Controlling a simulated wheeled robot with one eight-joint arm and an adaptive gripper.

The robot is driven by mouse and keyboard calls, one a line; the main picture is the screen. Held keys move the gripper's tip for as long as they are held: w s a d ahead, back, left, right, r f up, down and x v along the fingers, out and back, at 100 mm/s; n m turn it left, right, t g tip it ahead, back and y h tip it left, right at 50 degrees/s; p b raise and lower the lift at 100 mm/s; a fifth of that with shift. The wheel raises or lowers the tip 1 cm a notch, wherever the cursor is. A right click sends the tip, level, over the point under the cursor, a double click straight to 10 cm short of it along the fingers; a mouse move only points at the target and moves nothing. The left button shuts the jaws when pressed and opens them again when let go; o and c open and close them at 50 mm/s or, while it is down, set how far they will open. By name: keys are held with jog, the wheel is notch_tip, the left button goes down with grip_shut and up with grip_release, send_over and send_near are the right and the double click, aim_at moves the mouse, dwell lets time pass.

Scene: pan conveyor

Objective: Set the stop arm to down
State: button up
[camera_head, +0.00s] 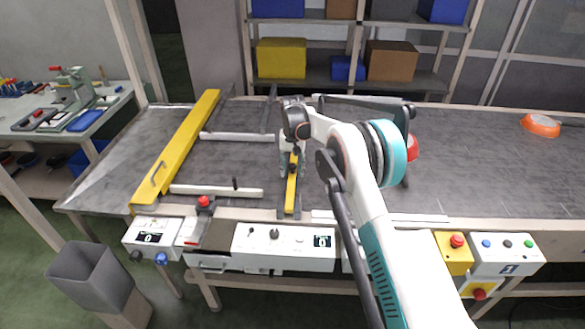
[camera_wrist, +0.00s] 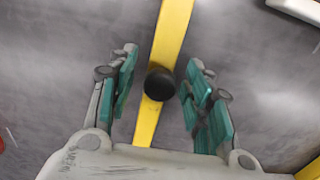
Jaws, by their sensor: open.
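A narrow yellow bar with a black knob, which looks like the stop arm (camera_head: 291,197), lies across the front part of the grey belt, between two dark brackets at its front end. In the wrist view the yellow bar (camera_wrist: 174,35) runs from the top to the lower middle, and its round black knob (camera_wrist: 159,84) sits between my fingers. My gripper (camera_head: 290,170) points down over the bar. In the wrist view its teal-padded fingers (camera_wrist: 162,90) are spread apart, one on each side of the knob, with gaps. Whether the bar is raised or lowered is hard to tell.
A wide yellow beam (camera_head: 182,145) spans the belt at the left. White guide rails (camera_head: 217,191) lie on the belt. Control boxes (camera_head: 284,247) line the front edge. A red-orange pan (camera_head: 540,125) sits at the far right. Belt to the right is mostly clear.

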notch_tip(320, 180, up, 12)
dwell(0.6)
jog(key=shift+r, duration=0.1)
jog(key=s+d+r+t, duration=0.2)
jog(key=s+d+r, duration=0.5)
jog(key=s+r, duration=0.25)
jog(key=s+d+r+t, duration=0.2)
jog(key=s+d+r, duration=0.5)
jog(key=s+r, duration=0.3)
jog(key=s+d+r+t, duration=0.1)
jog(key=s+d, duration=0.2)
jog(key=s, duration=0.4)
jog(key=s+d, duration=0.3)
jog(key=s, duration=0.5)
jog(key=s+d+f+t, duration=0.2)
jog(key=s+f, duration=0.5)
jog(key=s, duration=0.5)
jog(key=shift+s+d, duration=0.35)
